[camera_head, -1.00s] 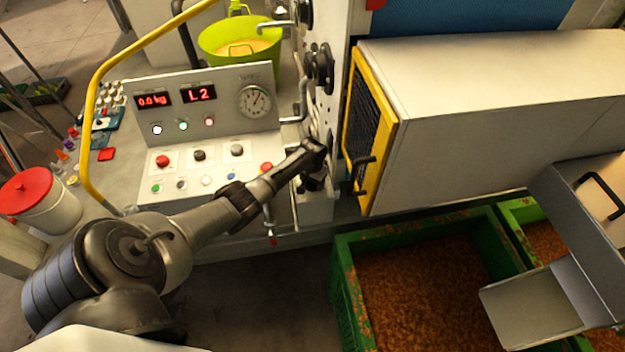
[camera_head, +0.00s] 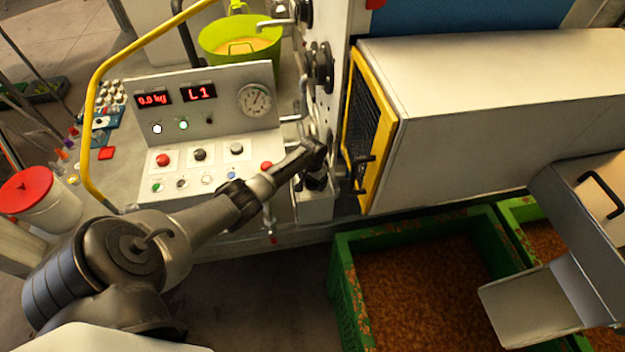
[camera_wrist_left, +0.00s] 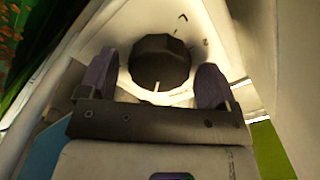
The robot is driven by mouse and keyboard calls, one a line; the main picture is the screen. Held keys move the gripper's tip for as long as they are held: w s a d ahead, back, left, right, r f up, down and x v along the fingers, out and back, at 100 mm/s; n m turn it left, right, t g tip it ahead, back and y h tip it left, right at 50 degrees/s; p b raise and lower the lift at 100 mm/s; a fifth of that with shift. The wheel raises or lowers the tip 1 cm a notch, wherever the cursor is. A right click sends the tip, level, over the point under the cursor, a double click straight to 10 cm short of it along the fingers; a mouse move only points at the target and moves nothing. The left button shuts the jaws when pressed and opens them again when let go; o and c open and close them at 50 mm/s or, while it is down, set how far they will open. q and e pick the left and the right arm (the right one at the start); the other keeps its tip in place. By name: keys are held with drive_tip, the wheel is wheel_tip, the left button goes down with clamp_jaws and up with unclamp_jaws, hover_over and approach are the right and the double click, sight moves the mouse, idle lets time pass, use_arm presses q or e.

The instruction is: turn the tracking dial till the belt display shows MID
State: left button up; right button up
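The belt display (camera_head: 198,92) on the grey panel reads L1 in red. My left gripper (camera_head: 316,158) is at the side of the press, right of the control desk. In the left wrist view, a dark, round, faceted knob, seemingly the tracking dial (camera_wrist_left: 160,62), sits between the two fingers of my left gripper (camera_wrist_left: 158,78). A short light mark shows at its lower edge. The fingers are close on either side; the exact contact is hard to see. In the head view the gripper hides most of the dial. My right gripper is not in view.
A yellow rail (camera_head: 98,90) curves left of the desk. A yellow-framed guard (camera_head: 366,135) stands close right of the gripper. A green crate (camera_head: 345,290) is below.

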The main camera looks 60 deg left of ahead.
use_arm(q)
drive_tip(key=shift+o, duration=0.2)
drive_tip(key=shift+r, duration=0.55)
wheel_tip(320, 180, up, 13)
drive_tip(key=p, duration=0.1)
drive_tip(key=shift+p, duration=0.35)
drive_tip(key=shift+f, duration=0.15)
